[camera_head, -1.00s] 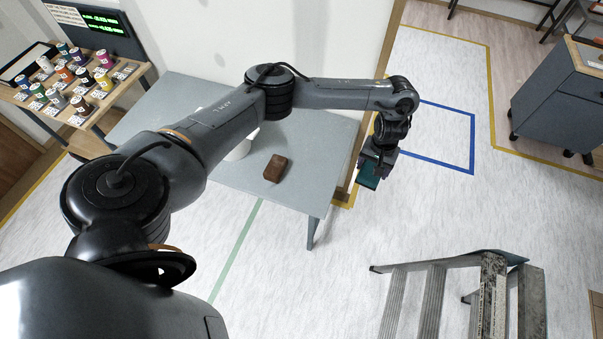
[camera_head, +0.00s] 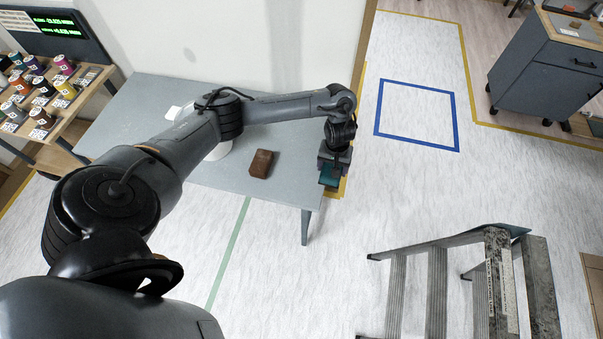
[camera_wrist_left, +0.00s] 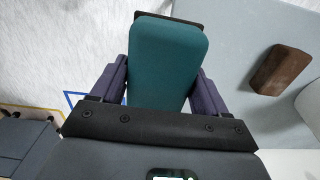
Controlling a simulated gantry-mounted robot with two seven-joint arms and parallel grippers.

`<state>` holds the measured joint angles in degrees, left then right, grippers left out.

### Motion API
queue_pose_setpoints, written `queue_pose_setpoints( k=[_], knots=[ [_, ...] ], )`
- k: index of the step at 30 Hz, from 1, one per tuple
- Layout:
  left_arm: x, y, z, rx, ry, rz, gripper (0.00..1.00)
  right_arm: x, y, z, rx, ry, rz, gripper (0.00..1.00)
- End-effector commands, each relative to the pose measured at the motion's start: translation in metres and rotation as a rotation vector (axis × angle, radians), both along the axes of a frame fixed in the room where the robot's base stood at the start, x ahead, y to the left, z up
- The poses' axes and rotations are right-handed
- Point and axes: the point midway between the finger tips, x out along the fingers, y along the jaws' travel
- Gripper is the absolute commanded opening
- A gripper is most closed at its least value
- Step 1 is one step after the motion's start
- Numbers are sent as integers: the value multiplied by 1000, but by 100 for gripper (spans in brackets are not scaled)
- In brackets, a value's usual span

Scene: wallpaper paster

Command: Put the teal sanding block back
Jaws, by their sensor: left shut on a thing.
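The teal sanding block (camera_head: 329,176) is held in my left gripper (camera_head: 331,171), just off the right edge of the grey-blue table (camera_head: 285,188) in the head view. In the left wrist view the teal sanding block (camera_wrist_left: 168,58) fills the space between the two purple fingers of my left gripper (camera_wrist_left: 163,85), which are shut on its sides. A dark strip shows at the block's far end. The block hangs in the air, clear of the table top as far as I can tell. My right gripper is not in view.
A brown block (camera_head: 261,164) lies on the table; it also shows in the left wrist view (camera_wrist_left: 281,70). A white round thing on the table is partly behind my arm. A stepladder (camera_head: 460,255) stands at lower right. A spool shelf (camera_head: 85,93) is at left, a cabinet (camera_head: 545,65) at right.

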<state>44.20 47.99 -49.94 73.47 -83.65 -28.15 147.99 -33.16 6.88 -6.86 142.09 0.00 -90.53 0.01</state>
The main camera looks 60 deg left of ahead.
Motion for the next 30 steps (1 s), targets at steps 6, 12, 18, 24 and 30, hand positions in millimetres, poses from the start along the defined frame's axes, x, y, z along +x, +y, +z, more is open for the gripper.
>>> queue_pose_setpoints(
  k=[6, 12, 18, 24, 30],
  knots=[
    [-9, 15, -14, 1, 3, 3, 43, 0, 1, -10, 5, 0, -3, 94],
    [-29, 49, -35, 4, 5, 5, 43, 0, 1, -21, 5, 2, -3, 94],
    [-48, 81, -56, 3, 3, 3, 43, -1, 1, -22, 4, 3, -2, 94],
    [-57, 98, -68, 1, 1, 1, 43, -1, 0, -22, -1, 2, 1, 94],
    [-60, 101, -76, -1, 2, 0, 43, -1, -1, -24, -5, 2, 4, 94]
  ],
)
